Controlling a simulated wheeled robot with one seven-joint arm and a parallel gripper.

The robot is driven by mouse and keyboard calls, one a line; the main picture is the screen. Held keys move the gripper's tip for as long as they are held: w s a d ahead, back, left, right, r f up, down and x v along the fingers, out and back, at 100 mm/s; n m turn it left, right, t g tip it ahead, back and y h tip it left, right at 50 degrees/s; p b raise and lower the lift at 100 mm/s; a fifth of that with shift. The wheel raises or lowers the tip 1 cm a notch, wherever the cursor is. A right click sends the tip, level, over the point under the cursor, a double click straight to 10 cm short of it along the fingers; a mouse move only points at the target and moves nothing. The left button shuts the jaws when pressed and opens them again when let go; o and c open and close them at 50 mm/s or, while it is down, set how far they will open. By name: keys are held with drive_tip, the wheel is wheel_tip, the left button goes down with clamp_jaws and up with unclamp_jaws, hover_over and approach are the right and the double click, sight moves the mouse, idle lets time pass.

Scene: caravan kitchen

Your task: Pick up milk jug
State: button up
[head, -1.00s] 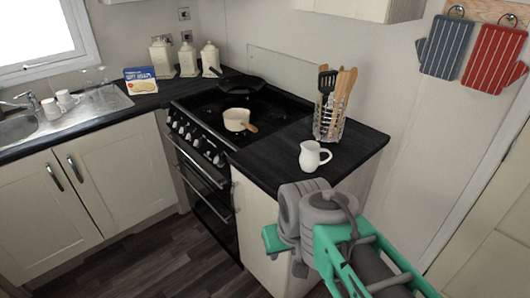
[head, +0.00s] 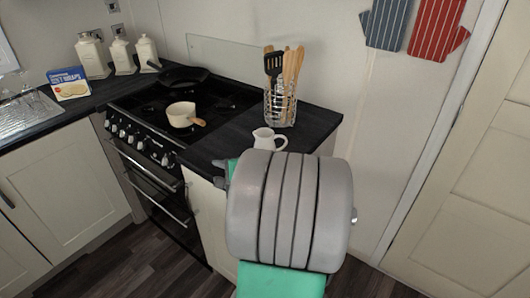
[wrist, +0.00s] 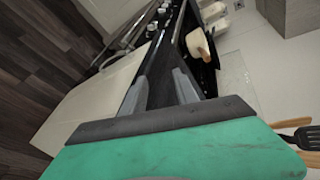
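The white milk jug (head: 266,138) stands upright on the dark counter (head: 222,142) right of the stove. Its lower part is hidden behind my arm in the head view. I cannot make it out in the wrist view. My gripper (head: 219,173) is at the counter's front edge, left of the jug and nearer the camera, apart from it. In the wrist view my gripper (wrist: 160,88) has its two grey fingers spread, with nothing between them.
A wire utensil holder (head: 280,104) stands close behind the jug. A cream saucepan (head: 181,114) with a wooden handle and a black frying pan (head: 183,77) sit on the stove (head: 150,105). Canisters and a blue box (head: 69,84) are farther left.

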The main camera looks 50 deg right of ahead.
sight(286, 140)
drive_tip(key=s+d+m+h, duration=0.1)
drive_tip(key=d+m, duration=0.1)
drive_tip(key=s+d+m+t+h, duration=0.1)
drive_tip(key=d+m, duration=0.1)
drive_tip(key=d, duration=0.1)
drive_tip(key=s+d+m+h, duration=0.1)
drive_tip(key=s+d+m, duration=0.1)
drive_tip(key=d, duration=0.1)
drive_tip(key=shift+d+r, duration=0.15)
drive_tip(key=shift+r, duration=0.05)
drive_tip(key=s+d+r+m+h, duration=0.2)
drive_tip(key=s+d+m+h, duration=0.4)
drive_tip(key=s+d+m, duration=0.3)
drive_tip(key=x, duration=0.8)
drive_tip(key=shift+w+d+r+p, duration=0.15)
drive_tip(key=shift+d+r+p, duration=0.05)
drive_tip(key=shift+d+p, duration=0.2)
drive_tip(key=shift+c, duration=0.4)
clamp_jaws()
